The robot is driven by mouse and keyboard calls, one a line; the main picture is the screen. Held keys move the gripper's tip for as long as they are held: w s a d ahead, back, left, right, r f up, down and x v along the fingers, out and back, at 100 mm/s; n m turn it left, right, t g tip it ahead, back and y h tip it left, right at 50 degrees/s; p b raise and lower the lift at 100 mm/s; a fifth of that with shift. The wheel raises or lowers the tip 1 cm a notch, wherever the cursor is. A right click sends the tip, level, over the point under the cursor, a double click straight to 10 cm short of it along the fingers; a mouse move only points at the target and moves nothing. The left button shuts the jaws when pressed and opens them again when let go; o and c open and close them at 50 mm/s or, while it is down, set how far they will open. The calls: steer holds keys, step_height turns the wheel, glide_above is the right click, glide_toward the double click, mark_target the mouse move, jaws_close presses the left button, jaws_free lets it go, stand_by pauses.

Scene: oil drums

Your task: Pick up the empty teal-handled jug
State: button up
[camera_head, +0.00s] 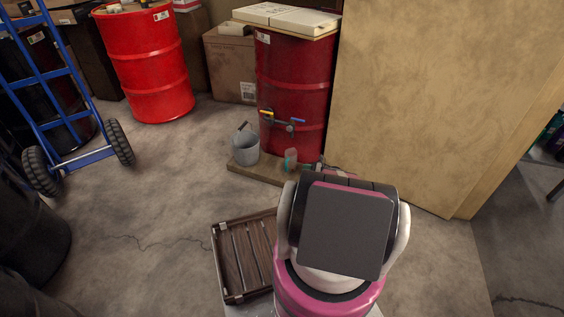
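A small teal-and-pale object (290,160), perhaps the jug with its teal handle, stands on the low wooden board in front of the dark red drum (294,95). It is too small to tell whether it is empty. My arm's pink, white and dark grey link fills the lower middle and hides what lies behind it. I cannot make out my gripper. Small dark and reddish bits show just beyond the arm's top edge, and I cannot tell what they are.
A grey bucket (245,149) stands left of the teal object. Taps stick out of the dark red drum. A slatted wooden crate (228,260) lies left of my arm. A tall tan panel (425,100) stands at right. A bright red drum (148,65) and blue hand truck (48,80) are left. Mid-left floor is clear.

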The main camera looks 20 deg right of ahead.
mark_target(289, 166)
steer(key=x, duration=0.5)
steer(key=shift+w+f, duration=0.1)
steer(key=shift+r+x, duration=0.2)
steer(key=shift+x, duration=1.15)
steer(key=shift+r+x, duration=0.15)
steer(key=shift+x, duration=1.2)
jaws_close()
